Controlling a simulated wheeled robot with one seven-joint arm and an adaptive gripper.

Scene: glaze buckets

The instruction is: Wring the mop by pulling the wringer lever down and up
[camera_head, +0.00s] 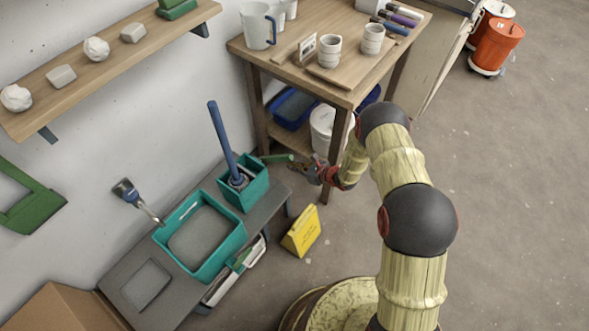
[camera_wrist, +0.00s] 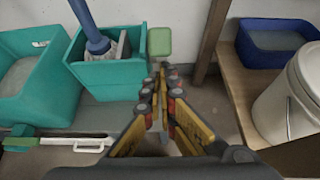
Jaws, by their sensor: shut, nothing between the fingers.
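The mop stands in a teal wringer bucket (camera_head: 247,190), its blue handle (camera_head: 222,140) leaning up and left. The handle's lower end also shows in the wrist view (camera_wrist: 90,25), with the grey mop head partly hidden inside the bucket (camera_wrist: 105,78). The green wringer lever (camera_head: 277,158) sticks out from the bucket's right side, about level with its rim. Its end shows as a green block in the wrist view (camera_wrist: 160,41). My gripper (camera_head: 294,166) is shut and empty, just right of the lever end. In the wrist view its fingertips (camera_wrist: 160,68) meet just below the block; I cannot tell whether they touch.
A teal tray (camera_head: 240,240) stands left of the bucket on a low grey bench. A yellow sign (camera_head: 302,232) stands on the floor below. A wooden table (camera_head: 335,95) with cups rises behind my gripper; its shelf holds a blue tub (camera_head: 291,108) and white bucket (camera_head: 325,125).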

